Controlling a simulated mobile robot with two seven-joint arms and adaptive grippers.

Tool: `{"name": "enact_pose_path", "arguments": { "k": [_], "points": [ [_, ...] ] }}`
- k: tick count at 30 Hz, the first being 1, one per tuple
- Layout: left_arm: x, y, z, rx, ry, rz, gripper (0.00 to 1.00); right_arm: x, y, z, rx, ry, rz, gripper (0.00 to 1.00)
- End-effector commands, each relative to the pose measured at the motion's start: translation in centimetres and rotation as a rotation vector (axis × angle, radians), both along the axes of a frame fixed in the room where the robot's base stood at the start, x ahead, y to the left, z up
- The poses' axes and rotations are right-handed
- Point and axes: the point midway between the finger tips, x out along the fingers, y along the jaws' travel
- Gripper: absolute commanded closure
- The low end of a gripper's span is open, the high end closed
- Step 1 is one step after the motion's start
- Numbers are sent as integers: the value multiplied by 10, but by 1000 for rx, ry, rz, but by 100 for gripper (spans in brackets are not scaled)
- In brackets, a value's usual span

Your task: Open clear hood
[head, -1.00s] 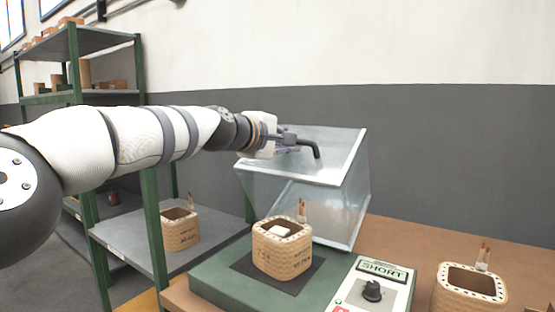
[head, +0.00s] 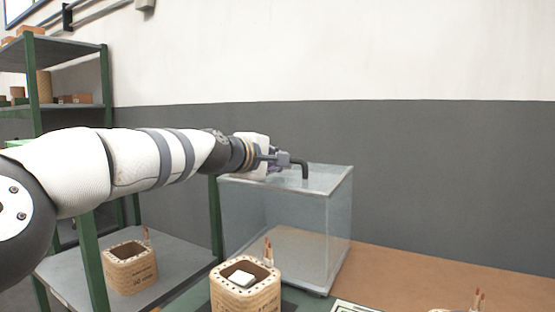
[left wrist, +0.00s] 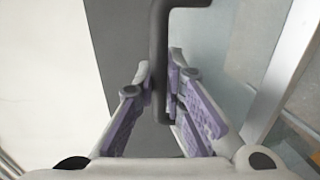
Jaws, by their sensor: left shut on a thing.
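The clear hood (head: 341,215) is a see-through box with pale metal edges, standing behind the wooden coil (head: 246,298) on the green test base (head: 193,308). Its top looks nearly level. A dark bent handle (head: 305,171) is at the hood's top. My left gripper (head: 284,161) reaches in from the left and is shut on this handle. In the left wrist view, the dark handle (left wrist: 159,60) runs between the purple-padded fingers of my left gripper (left wrist: 161,92). My right gripper is in neither view.
A green-framed shelf rack (head: 103,75) stands at the left. Another coil (head: 130,270) sits on the lower grey shelf (head: 190,257). A further coil (head: 455,310) is cut off at the bottom right. The brown tabletop (head: 400,275) right of the hood is clear.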

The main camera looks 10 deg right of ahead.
Motion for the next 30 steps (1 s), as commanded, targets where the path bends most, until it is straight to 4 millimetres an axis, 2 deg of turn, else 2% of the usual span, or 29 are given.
{"name": "enact_pose_path", "arguments": {
  "k": [6,7,9,10,22,26,30],
  "points": [
    [1,3,3,-6,-3,7,100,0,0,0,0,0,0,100],
    [1,3,3,-6,-3,7,87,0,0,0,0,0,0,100],
    [1,2,3,-5,-4,6,71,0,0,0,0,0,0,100],
    [1,2,3,-4,-3,6,69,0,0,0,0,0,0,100],
    [-3,6,2,-3,1,5,69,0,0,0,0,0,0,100],
    [-18,16,7,-4,0,4,69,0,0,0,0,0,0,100],
    [-42,32,14,-4,-3,2,69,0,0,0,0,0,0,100]
  ]
}}
